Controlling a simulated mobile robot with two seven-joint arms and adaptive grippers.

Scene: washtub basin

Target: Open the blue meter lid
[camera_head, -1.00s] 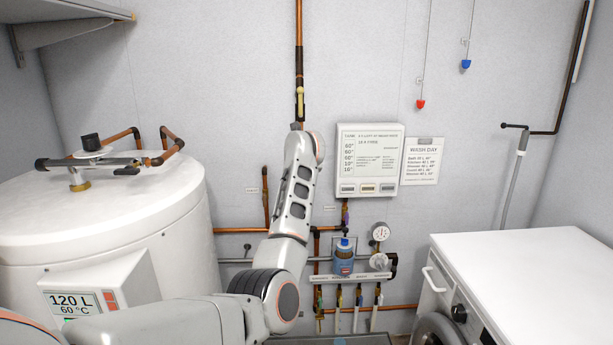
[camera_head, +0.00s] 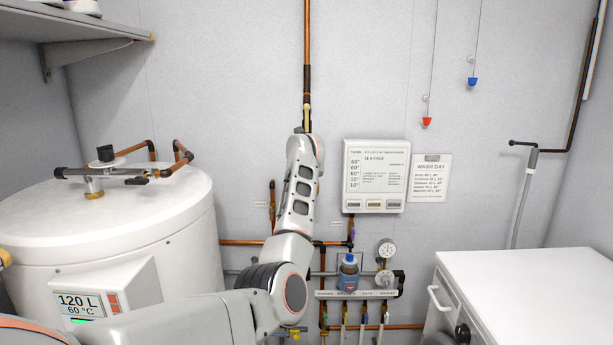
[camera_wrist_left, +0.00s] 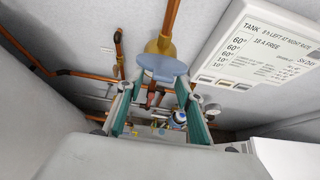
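A pale blue round lid (camera_wrist_left: 162,68) shows in the left wrist view, on a brass meter body (camera_wrist_left: 160,46) on the copper pipe. It looks shut. My left gripper (camera_wrist_left: 155,88) is open, with its two teal-sided fingers spread at the lid's near edge. I cannot tell whether a finger touches it. In the head view my left arm reaches up to the wall at the vertical copper pipe (camera_head: 307,50). The arm hides the gripper and the lid there. My right gripper is in neither view.
A white water tank (camera_head: 110,225) stands at the left. A white panel (camera_head: 374,175) hangs right of the arm. A blue-capped bottle (camera_head: 348,274) and a round gauge (camera_head: 386,248) are below it. A white washer (camera_head: 530,285) fills the lower right.

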